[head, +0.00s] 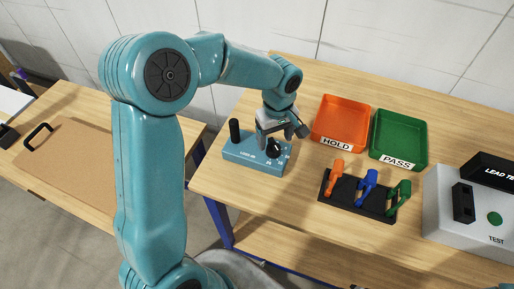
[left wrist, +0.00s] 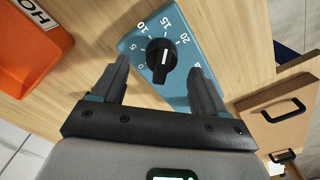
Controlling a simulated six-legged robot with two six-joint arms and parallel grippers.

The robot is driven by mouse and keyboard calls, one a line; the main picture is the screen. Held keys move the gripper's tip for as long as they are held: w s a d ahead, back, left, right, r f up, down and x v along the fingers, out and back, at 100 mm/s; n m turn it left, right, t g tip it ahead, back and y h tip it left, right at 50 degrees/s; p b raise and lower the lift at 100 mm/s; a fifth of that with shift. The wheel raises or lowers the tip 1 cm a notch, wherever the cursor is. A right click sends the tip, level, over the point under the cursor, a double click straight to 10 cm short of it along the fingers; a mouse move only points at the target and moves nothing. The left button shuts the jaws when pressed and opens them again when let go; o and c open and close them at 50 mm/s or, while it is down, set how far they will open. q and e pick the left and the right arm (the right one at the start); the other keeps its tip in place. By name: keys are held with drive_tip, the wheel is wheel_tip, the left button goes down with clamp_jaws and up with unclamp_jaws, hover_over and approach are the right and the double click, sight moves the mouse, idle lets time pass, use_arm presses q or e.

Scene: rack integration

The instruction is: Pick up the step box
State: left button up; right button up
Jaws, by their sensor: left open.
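A blue box (head: 246,158), which I take for the step box, sits on the wooden table in the head view. It has a black upright post (head: 235,131) at its left end and a black dial knob (head: 274,147) near its right end. My left gripper (head: 277,132) is above the knob end, pointing down, and hides part of the box. In the left wrist view the blue box (left wrist: 186,48) shows its numbered dial and knob (left wrist: 161,61). The open fingers (left wrist: 158,77) are on either side of the knob, with nothing between them gripped. My right gripper is not in view.
Behind and to the right are an orange HOLD tray (head: 318,131) and a green PASS tray (head: 378,150). A black rack (head: 345,204) holds orange, blue and green-handled items. A grey tester (head: 450,215) stands far right.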

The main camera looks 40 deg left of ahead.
sight(273, 142)
use_arm(q)
drive_tip(key=f, duration=0.2)
drive_tip(key=shift+s+a+f, duration=0.1)
drive_tip(key=shift+a+f, duration=0.25)
drive_tip(key=shift+f+p, duration=0.3)
drive_tip(key=shift+d, duration=0.25)
drive_tip(key=shift+a, duration=0.15)
clamp_jaws()
drive_tip(key=shift+w, duration=0.2)
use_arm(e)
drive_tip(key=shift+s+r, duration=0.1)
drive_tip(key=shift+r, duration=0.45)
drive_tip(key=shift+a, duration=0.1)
